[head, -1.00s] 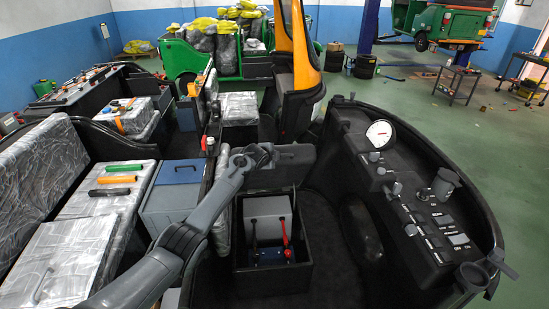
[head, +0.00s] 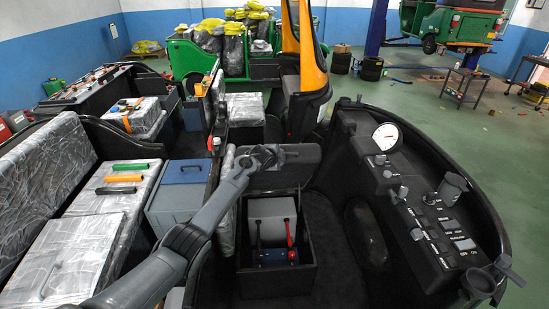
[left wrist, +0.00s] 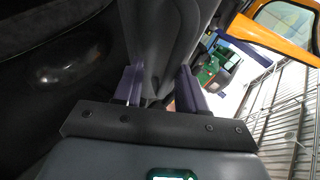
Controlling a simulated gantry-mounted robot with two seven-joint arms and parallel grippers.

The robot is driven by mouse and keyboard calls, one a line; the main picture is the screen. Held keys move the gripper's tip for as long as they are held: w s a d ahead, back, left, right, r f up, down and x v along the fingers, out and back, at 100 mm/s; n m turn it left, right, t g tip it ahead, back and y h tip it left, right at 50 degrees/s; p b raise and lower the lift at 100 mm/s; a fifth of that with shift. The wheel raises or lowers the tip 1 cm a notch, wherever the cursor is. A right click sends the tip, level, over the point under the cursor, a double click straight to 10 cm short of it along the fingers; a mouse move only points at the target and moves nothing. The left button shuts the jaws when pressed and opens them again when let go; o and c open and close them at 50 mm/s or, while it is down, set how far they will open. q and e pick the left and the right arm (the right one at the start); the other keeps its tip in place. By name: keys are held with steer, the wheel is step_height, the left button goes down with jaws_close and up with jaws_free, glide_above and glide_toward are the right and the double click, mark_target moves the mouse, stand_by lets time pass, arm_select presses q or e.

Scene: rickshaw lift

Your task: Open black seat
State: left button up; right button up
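The black seat (head: 300,172) is raised, standing behind the black box (head: 243,262) in the middle of the head view. The box is uncovered and shows a grey block and two levers, one black and one red. My left gripper (head: 268,157) is at the upper edge of the seat, partly merging with it. In the left wrist view, the two fingers (left wrist: 160,88) are apart, with a grey padded surface (left wrist: 165,35) in front of and between them. I cannot tell whether they touch it. My right gripper is not in view.
The curved black dashboard (head: 425,200) with a gauge, knobs and switches is at the right. A grey-blue box (head: 178,205) and wrapped seats (head: 75,255) lie left. The orange post (head: 310,55) rises behind the raised seat.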

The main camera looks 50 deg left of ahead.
arm_select(q)
steer(key=p+v, duration=0.1)
steer(key=v, duration=0.9)
steer(key=shift+s+r+p, duration=0.15)
steer(key=shift+s+p, duration=0.05)
steer(key=shift+p, duration=0.1)
steer(key=shift+d, duration=0.1)
